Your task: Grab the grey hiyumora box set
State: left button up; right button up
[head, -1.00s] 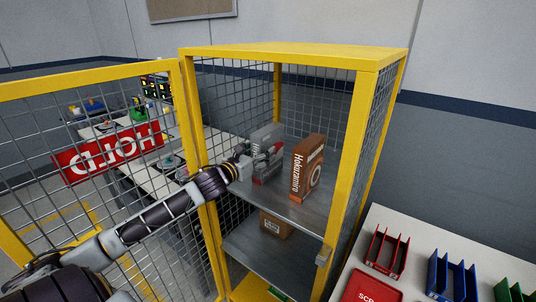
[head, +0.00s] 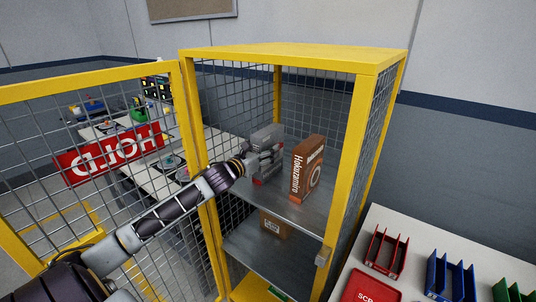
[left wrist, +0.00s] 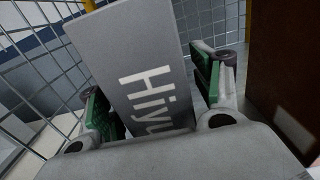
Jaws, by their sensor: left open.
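The grey Hiyumora box set (head: 267,134) stands upright on the upper shelf of the yellow cage cabinet, left of a brown box. In the left wrist view the grey box (left wrist: 140,60) shows white letters "Hiyu" and rises between the two green-padded fingers. My left gripper (head: 268,160) is at the front of the box, with its fingers on either side. It is open, with a gap visible beside the box. The lower part of the box is hidden by the gripper. My right gripper does not show.
The brown Hokuzamiro box (head: 307,168) stands close on the right on the same shelf (head: 300,208). A cardboard box (head: 275,224) sits on the shelf below. The yellow cabinet frame (head: 340,190) and open mesh door (head: 90,75) flank my arm.

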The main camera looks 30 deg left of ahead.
pick_arm(q)
jog(key=shift+w, duration=0.95)
jog(key=shift+d, duration=0.1)
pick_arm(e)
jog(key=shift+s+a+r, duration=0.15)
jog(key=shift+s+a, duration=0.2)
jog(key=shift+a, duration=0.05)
pick_arm(q)
jog(key=shift+r, duration=0.1)
jog(key=c, duration=1.4)
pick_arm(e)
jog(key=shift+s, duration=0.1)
